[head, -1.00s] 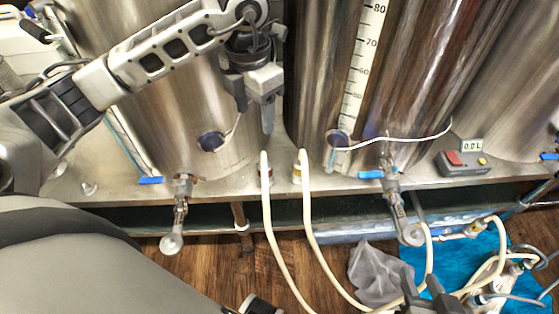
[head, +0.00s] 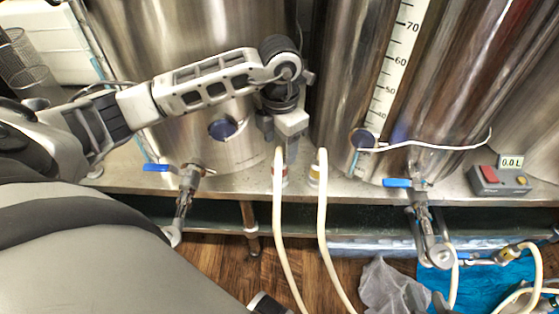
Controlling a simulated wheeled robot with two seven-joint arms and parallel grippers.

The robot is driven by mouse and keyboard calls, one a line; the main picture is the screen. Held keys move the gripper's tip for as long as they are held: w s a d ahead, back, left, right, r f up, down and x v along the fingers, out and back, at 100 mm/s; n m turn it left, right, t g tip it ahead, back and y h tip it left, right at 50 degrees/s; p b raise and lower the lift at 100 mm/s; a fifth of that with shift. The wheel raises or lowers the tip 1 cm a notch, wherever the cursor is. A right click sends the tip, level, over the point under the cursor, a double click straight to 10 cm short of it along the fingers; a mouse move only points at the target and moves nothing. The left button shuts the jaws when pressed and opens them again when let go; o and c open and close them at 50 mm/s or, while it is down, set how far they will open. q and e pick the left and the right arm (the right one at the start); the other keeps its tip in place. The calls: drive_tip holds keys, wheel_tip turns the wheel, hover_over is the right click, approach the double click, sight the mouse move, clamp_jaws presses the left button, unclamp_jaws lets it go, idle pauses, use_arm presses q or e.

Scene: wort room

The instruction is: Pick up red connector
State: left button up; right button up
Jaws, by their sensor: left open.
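The red connector (head: 281,179) shows as a reddish band at the top end of the left of two cream hoses (head: 279,220), on the steel ledge beside the left tank. My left gripper (head: 279,146) points down just above it, at the hose's top end. Its fingers are apart, and the picture does not show them closed on anything. Part of the connector is hidden by the hose. Dark tips that look like my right gripper (head: 428,301) show at the bottom edge, mostly cut off.
Valves with blue handles (head: 403,183) stick out from the tanks on both sides. A small box with a 0.0 L display (head: 498,181) sits on the ledge at right.

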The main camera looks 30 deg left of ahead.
sight(279, 156)
use_arm(q)
drive_tip(key=shift+f, duration=0.85)
wheel_tip(279, 156, down, 4)
drive_tip(key=shift+w+a+r+b, duration=0.1)
drive_tip(key=shift+w+r+b, duration=0.05)
drive_tip(key=shift+b, duration=0.35)
drive_tip(key=shift+f, duration=0.4)
drive_tip(key=c, duration=1.2)
use_arm(e)
drive_tip(key=shift+w+a+f, duration=0.1)
drive_tip(key=shift+a+f, duration=0.1)
drive_tip(key=shift+f, duration=0.3)
drive_tip(key=shift+w+a+f, duration=0.1)
drive_tip(key=shift+a+f, duration=0.1)
drive_tip(key=shift+f, duration=0.25)
